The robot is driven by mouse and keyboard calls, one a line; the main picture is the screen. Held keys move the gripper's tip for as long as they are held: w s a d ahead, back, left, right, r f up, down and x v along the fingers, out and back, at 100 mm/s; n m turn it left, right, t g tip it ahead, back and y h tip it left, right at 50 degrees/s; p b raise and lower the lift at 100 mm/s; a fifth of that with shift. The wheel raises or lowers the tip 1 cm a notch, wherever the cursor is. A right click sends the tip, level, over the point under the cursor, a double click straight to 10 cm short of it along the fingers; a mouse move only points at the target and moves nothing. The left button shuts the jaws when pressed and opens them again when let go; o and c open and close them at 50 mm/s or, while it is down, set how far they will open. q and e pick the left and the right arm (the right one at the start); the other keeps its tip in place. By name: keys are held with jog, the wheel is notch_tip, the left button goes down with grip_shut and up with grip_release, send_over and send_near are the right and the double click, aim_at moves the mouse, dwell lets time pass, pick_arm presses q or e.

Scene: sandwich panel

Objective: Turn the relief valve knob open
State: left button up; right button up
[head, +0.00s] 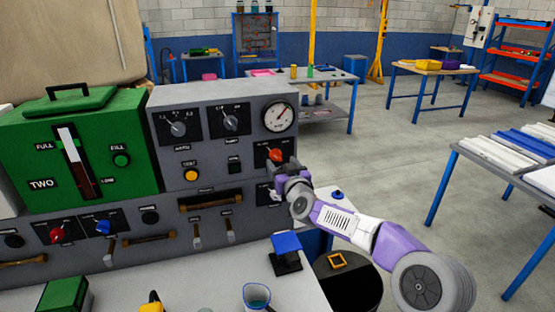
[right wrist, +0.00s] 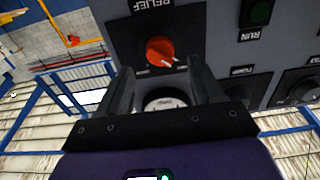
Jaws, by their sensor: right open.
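The red relief valve knob (head: 275,154) sits on a black plate at the right end of the grey panel, below the round gauge. In the right wrist view, where the panel lettering is upside down, the red knob (right wrist: 160,51) shows under the RELIEF label, its pale pointer mark toward the lower right. My right gripper (head: 277,172) is close in front of the panel, just below the knob in the head view. In the wrist view its two fingers (right wrist: 162,78) are spread with nothing between them, and the knob appears just past their tips. My left gripper is out of view.
The grey panel (head: 222,160) carries other knobs, buttons and the gauge (head: 279,117). A green tank unit (head: 95,140) stands to the left. On the bench in front are a blue-topped block (head: 286,243) and a cup (head: 256,296). Open floor lies to the right.

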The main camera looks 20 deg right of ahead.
aim_at(278, 158)
jog(key=shift+w+a+f, duration=0.1)
jog(key=shift+w+f, duration=0.05)
jog(key=shift+w, duration=2.15)
jog(key=c, duration=1.1)
jog(key=shift+o, duration=0.2)
